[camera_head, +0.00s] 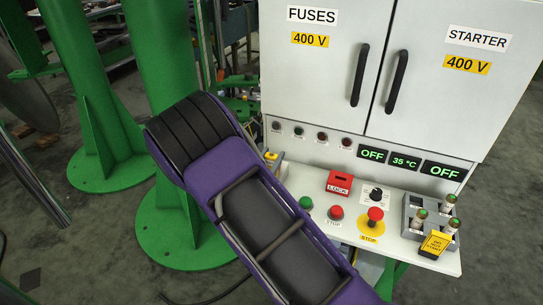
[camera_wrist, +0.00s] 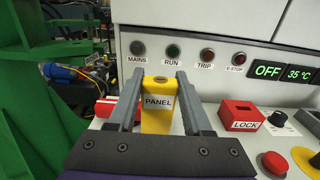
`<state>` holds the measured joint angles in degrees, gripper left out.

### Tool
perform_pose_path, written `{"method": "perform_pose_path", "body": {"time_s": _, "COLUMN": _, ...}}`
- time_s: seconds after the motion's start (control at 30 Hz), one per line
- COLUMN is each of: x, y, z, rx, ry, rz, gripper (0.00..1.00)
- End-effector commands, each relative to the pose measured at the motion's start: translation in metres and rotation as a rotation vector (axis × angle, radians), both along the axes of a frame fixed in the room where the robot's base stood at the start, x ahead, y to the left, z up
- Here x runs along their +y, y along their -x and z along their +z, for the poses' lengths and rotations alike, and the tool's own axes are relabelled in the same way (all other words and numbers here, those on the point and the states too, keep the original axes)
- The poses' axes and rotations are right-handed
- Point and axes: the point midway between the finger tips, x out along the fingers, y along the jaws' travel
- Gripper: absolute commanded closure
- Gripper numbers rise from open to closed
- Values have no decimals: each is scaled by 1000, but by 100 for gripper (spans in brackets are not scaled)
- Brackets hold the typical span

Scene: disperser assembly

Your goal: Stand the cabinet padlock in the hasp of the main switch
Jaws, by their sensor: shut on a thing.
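A yellow block labelled PANEL, which I take to be the cabinet padlock (camera_wrist: 157,118), stands upright between the two grey fingers of my gripper (camera_wrist: 161,80) in the wrist view. The gripper is shut on it. A small part of its yellow top (camera_head: 271,156) shows beyond my purple arm in the head view. I cannot see a shackle, and its lower end is hidden. A red part (camera_wrist: 105,108) shows left of and behind the left finger; I cannot tell whether it belongs to the main switch. No hasp can be made out.
A red LOCK box (camera_head: 340,182) stands right of my gripper on the panel shelf. Push buttons, a knob and a red emergency stop (camera_head: 375,214) are nearby. A grey holder (camera_head: 411,212) with a yellow tag (camera_head: 436,243) is at the right. The cabinet (camera_head: 330,90) rises behind.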

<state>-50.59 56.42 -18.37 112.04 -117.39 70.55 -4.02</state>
Motion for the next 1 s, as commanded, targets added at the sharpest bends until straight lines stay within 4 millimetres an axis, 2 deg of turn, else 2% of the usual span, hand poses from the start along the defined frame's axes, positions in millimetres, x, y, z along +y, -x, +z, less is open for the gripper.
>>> {"method": "perform_pose_path", "body": {"time_s": 0.57, "x": 0, "y": 0, "z": -14, "rx": 0, "ry": 0, "rz": 0, "gripper": 100}}
{"method": "perform_pose_path", "body": {"time_s": 0.6, "x": 0, "y": 0, "z": -14, "rx": 0, "ry": 0, "rz": 0, "gripper": 47}}
{"method": "perform_pose_path", "body": {"time_s": 0.77, "x": 0, "y": 0, "z": -14, "rx": 0, "ry": 0, "rz": 0, "gripper": 18}}
{"method": "perform_pose_path", "body": {"time_s": 0.8, "x": 0, "y": 0, "z": -14, "rx": 0, "ry": 0, "rz": 0, "gripper": 15}}
{"method": "perform_pose_path", "body": {"time_s": 1.0, "x": 0, "y": 0, "z": -14, "rx": 1, "ry": 1, "rz": 0, "gripper": 15}}
